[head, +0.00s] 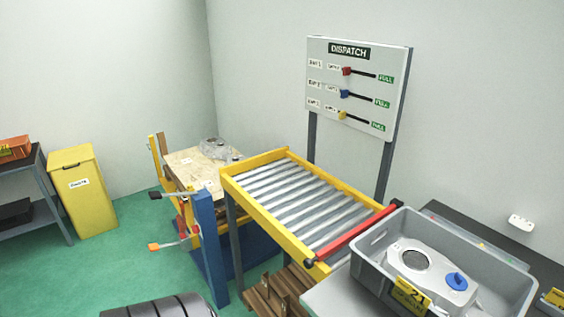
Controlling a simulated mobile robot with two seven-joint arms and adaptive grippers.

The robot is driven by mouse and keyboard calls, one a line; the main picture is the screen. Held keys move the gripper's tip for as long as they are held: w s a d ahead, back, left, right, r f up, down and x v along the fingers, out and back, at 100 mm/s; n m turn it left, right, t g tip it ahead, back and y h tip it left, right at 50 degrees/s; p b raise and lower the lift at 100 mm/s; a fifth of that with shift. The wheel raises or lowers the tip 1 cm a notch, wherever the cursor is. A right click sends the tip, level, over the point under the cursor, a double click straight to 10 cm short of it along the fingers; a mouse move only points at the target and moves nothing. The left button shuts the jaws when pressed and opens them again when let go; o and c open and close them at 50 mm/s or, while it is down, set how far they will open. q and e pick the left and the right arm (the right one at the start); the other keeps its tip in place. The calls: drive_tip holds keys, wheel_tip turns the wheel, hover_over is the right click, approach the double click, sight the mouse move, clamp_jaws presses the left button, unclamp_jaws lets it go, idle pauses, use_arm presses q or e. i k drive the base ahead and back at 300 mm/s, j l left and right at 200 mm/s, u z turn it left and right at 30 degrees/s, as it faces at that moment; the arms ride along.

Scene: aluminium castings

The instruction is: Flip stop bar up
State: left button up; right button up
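The stop bar (355,232) is a red bar with dark ends. It lies across the near end of the roller conveyor (262,165), which has yellow side rails and grey rollers. The bar looks lowered, close to the level of the rails, and runs from the left rail's end toward the grey crate at right. Neither of my grippers is in the head view.
A grey crate (519,283) with a grey casting (429,264) and blue knob stands right beside the bar's right end. A dispatch board (398,70) stands behind the conveyor. Green floor is open at left.

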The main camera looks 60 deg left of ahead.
sight(308, 263)
drive_tip(key=u, duration=1.55)
